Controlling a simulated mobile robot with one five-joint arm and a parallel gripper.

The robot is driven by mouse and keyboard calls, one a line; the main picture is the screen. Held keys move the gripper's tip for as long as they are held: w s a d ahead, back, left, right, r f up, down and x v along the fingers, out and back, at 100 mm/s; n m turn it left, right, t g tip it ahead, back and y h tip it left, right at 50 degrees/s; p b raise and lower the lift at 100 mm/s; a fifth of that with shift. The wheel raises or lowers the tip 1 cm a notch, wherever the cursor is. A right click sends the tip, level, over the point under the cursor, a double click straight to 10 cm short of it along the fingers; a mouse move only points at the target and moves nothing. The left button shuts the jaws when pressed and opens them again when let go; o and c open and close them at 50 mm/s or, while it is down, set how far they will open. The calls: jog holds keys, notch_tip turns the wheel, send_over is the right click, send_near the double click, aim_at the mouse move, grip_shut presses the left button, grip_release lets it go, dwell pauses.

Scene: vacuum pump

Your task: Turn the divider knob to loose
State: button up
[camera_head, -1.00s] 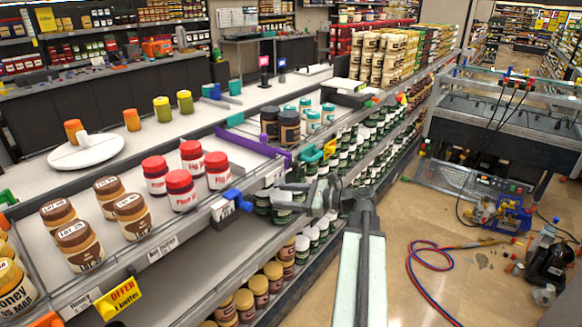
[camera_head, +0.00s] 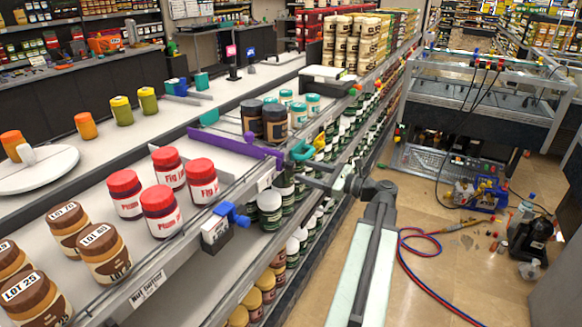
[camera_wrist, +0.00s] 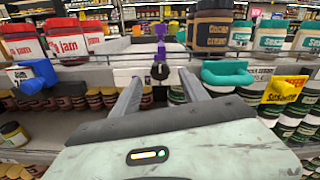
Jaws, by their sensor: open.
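The purple divider (camera_head: 236,144) stands on the shelf between the red-lidded jars and the dark-lidded jars. In the wrist view it is a narrow purple upright (camera_wrist: 160,50) with a small black knob (camera_wrist: 160,71) at its front end, by the shelf edge. My gripper (camera_wrist: 160,78) is open, with one finger on each side of the knob's line and the knob just beyond or between the tips; contact is not visible. In the head view my gripper (camera_head: 318,182) is at the shelf's front edge near the divider's front end. I cannot read the knob's setting.
Red-lidded jars (camera_head: 158,210) are left of the divider. A blue clip (camera_head: 231,214) and a teal clip (camera_head: 300,151) sit on the shelf edge, one on each side of my gripper. Lower shelves hold more jars. Hoses (camera_head: 420,235) and tools lie on the floor at right.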

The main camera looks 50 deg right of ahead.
aim_at(294, 168)
jog(key=x, duration=0.6)
grip_shut()
jog(key=shift+d, duration=0.15)
